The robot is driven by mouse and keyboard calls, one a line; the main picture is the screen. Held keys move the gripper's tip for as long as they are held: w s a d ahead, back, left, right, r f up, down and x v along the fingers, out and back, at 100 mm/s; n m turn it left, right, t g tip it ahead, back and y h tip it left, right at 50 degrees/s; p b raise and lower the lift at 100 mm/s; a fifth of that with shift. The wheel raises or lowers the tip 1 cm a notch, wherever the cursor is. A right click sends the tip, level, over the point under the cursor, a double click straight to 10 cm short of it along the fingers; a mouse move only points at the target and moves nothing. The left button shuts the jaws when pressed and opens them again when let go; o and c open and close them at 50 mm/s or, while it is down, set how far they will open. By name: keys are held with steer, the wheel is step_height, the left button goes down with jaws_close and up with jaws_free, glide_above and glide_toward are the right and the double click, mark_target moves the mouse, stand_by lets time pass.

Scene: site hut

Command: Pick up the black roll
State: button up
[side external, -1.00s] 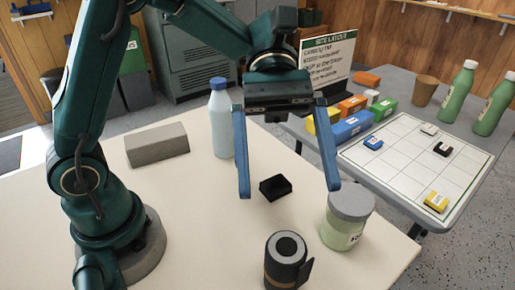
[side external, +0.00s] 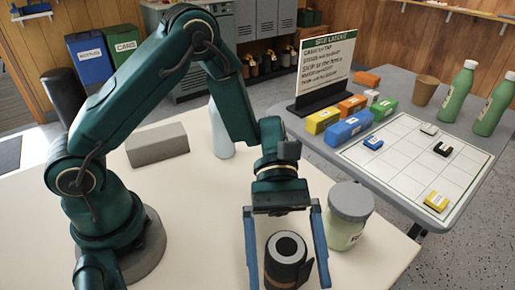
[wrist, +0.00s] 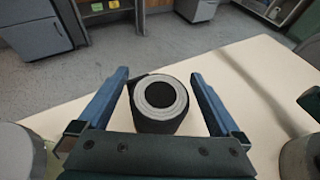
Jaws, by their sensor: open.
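The black roll (side external: 285,259) stands upright near the front edge of the cream table, its grey ring-shaped end with a dark centre facing up. It also shows in the wrist view (wrist: 159,104), between the two blue fingers. My gripper (side external: 287,280) is open, with one finger on each side of the roll in the side view. In the wrist view my gripper (wrist: 160,82) has visible gaps at both sides of the roll.
A jar with a grey lid (side external: 348,215) stands just right of my gripper. A white bottle (side external: 220,130) and a grey block (side external: 157,145) stand farther back. A grey side table (side external: 400,95) holds boxes, bottles and a grid board (side external: 415,170). The table's middle is mostly clear.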

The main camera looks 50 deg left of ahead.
steer(key=shift+s+d+f, duration=0.15)
steer(key=shift+d, duration=0.1)
steer(key=c, duration=1.5)
steer(key=shift+r, duration=0.2)
